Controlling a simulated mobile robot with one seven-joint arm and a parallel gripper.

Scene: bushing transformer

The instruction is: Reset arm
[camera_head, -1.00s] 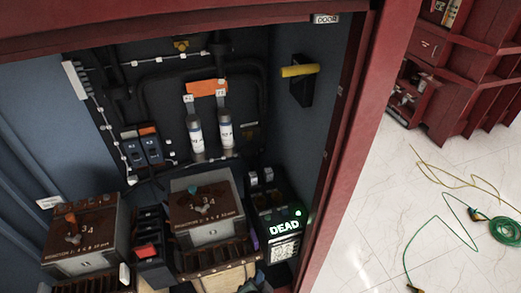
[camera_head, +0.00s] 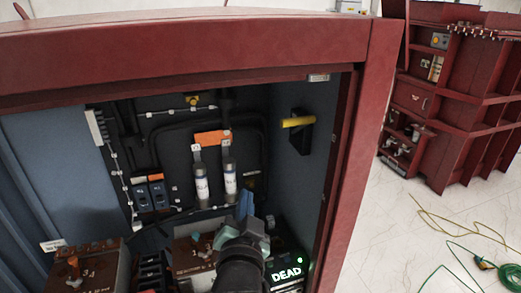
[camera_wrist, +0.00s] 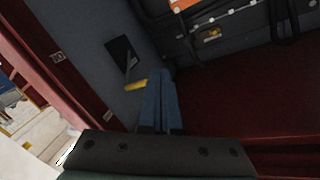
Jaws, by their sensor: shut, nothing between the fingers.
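My gripper shows in the head view (camera_head: 246,205) at the lower middle of the open cabinet, in front of the right-hand transformer box (camera_head: 190,257). In the wrist view my gripper's two blue fingers (camera_wrist: 160,100) lie side by side, closed, with nothing held between them. The yellow handle (camera_head: 298,122) on the cabinet's right inner wall also shows in the wrist view (camera_wrist: 136,85), just left of the fingers. I cannot tell whether they touch.
The cabinet's red frame (camera_head: 352,160) bounds the opening on the right and above. A black unit reading DEAD (camera_head: 287,272) sits at lower right. Two grey-white cylinders (camera_head: 201,180) stand at the back. Green cable (camera_head: 455,262) lies on the floor outside.

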